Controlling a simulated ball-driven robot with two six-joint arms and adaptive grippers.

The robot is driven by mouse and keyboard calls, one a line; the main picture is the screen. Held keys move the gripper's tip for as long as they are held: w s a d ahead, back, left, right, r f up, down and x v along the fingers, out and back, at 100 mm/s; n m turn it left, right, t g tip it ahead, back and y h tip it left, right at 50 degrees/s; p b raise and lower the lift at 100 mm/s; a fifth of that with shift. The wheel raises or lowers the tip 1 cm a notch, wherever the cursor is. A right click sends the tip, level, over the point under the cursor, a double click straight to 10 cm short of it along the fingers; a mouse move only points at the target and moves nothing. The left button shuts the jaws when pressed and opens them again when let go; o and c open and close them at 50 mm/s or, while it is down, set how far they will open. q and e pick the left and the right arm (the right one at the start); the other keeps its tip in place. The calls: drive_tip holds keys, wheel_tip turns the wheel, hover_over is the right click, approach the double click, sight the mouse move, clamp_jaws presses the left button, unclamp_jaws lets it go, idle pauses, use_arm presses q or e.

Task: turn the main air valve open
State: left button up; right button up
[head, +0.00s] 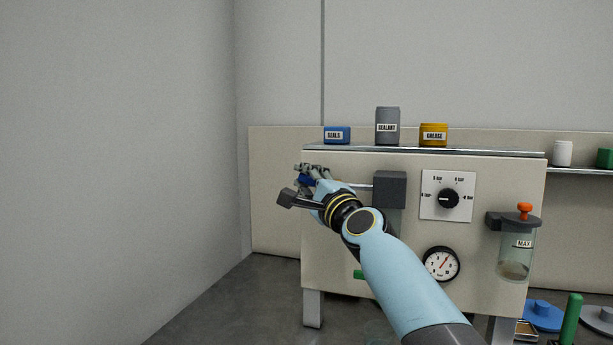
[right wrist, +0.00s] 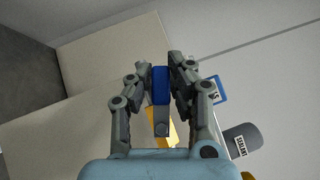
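The main air valve shows as a blue lever handle (right wrist: 160,86) on a grey metal arm with a bolt in the right wrist view. A small blue piece of the handle (head: 305,181) also shows in the head view, at the panel's upper left edge. My right gripper (head: 308,174) is at this handle, its fingers on both sides of it. A yellow part (right wrist: 153,120) shows behind the lever arm. My forearm and hand hide most of the valve body in the head view. My left gripper is out of view.
The beige panel (head: 330,250) carries a grey box (head: 390,188), a selector knob (head: 449,198), a pressure gauge (head: 441,264) and a glass bowl (head: 516,255). Blue, grey and yellow containers stand on its top shelf. The floor left of the panel is clear up to the wall.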

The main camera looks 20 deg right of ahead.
drive_tip(key=o, duration=0.4)
drive_tip(key=v, duration=1.2)
